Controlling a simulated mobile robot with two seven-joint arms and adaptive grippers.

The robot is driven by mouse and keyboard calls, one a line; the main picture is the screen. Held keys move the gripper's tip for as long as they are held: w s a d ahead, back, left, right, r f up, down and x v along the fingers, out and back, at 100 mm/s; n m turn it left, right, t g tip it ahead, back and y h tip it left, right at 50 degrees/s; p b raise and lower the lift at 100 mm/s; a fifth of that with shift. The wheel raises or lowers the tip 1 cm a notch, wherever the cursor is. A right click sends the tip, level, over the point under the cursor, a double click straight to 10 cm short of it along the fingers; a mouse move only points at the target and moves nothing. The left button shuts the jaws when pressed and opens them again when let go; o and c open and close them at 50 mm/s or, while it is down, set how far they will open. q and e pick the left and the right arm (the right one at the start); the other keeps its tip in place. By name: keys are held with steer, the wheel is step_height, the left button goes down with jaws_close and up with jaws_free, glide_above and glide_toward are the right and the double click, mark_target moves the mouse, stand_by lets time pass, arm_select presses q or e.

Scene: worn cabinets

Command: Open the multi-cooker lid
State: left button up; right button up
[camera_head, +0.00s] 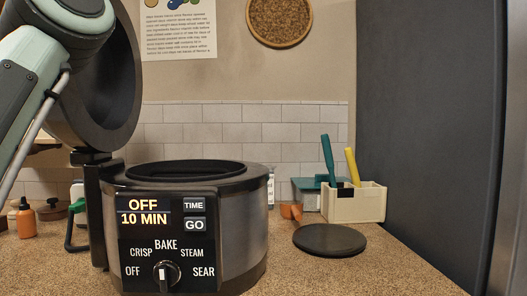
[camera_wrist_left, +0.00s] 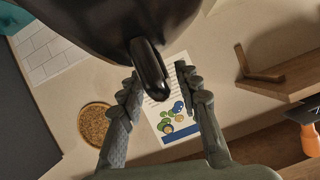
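The multi-cooker (camera_head: 190,225) stands on the counter, dark and metallic, with a lit panel reading OFF and 10 MIN and a dial. Its lid (camera_head: 108,95) is swung up on the hinge at the cooker's left side, standing steeply, and the round opening on top is uncovered. My left arm reaches in at the upper left, and its fingers are not visible in the head view. In the left wrist view, my left gripper (camera_wrist_left: 154,73) is open, with its fingers apart on either side of the lid's black handle (camera_wrist_left: 150,68). Contact is not clear. My right gripper is out of view.
A black round trivet (camera_head: 329,240) lies right of the cooker. Behind it, a cream utensil holder (camera_head: 355,204) contains teal and yellow handled tools. An orange bottle (camera_head: 25,220) stands at far left. A tall dark cabinet side (camera_head: 430,130) bounds the right. The front-right counter is clear.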

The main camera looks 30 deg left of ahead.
arm_select(q)
steer(key=shift+o, duration=1.1)
steer(key=shift+r, duration=0.1)
steer(key=shift+s, duration=0.15)
steer(key=shift+v, duration=2.95)
